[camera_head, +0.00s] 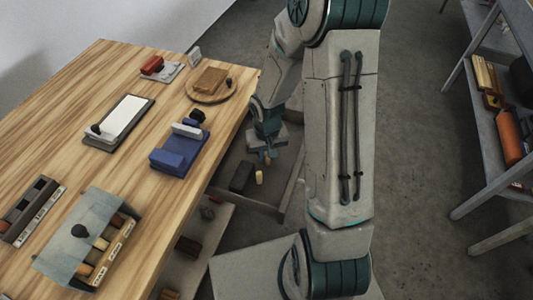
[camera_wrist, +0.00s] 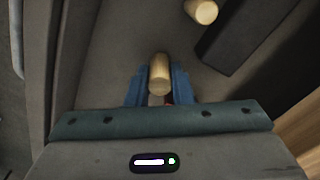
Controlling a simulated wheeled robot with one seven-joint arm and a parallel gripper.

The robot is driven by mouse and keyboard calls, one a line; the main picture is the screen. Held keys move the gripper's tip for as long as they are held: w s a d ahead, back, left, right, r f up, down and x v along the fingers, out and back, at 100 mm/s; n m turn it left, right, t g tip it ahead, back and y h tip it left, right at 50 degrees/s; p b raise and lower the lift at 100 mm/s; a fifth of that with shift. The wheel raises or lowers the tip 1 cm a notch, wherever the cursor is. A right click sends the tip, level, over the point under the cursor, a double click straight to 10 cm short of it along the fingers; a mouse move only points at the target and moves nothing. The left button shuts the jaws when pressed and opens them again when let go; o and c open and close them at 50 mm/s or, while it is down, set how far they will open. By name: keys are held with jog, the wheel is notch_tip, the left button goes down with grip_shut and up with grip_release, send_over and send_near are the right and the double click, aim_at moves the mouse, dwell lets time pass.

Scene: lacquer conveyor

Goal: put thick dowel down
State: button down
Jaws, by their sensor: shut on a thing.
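A thick, pale wooden dowel (camera_wrist: 159,75) is between the blue fingers of my gripper (camera_wrist: 160,88) in the wrist view. My gripper is shut on it. In the head view my gripper (camera_head: 268,157) is low over an open grey drawer (camera_head: 283,190) at the table's right side, and the held dowel is mostly hidden there. I cannot tell whether the dowel touches the drawer floor. A second pale dowel (camera_head: 259,177) stands in the drawer, apart from my gripper; it also shows at the top of the wrist view (camera_wrist: 203,11).
A dark block (camera_head: 242,177) lies in the drawer beside the second dowel; it also shows in the wrist view (camera_wrist: 243,32). The wooden table (camera_head: 130,160) holds a blue fixture (camera_head: 178,154), a round board (camera_head: 210,97) and a lidded rack (camera_head: 82,235). Grey shelves (camera_head: 480,130) stand at right.

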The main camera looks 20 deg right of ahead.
jog(key=shift+f, duration=0.1)
jog(key=shift+f, duration=0.15)
jog(key=c, duration=1.3)
grip_release()
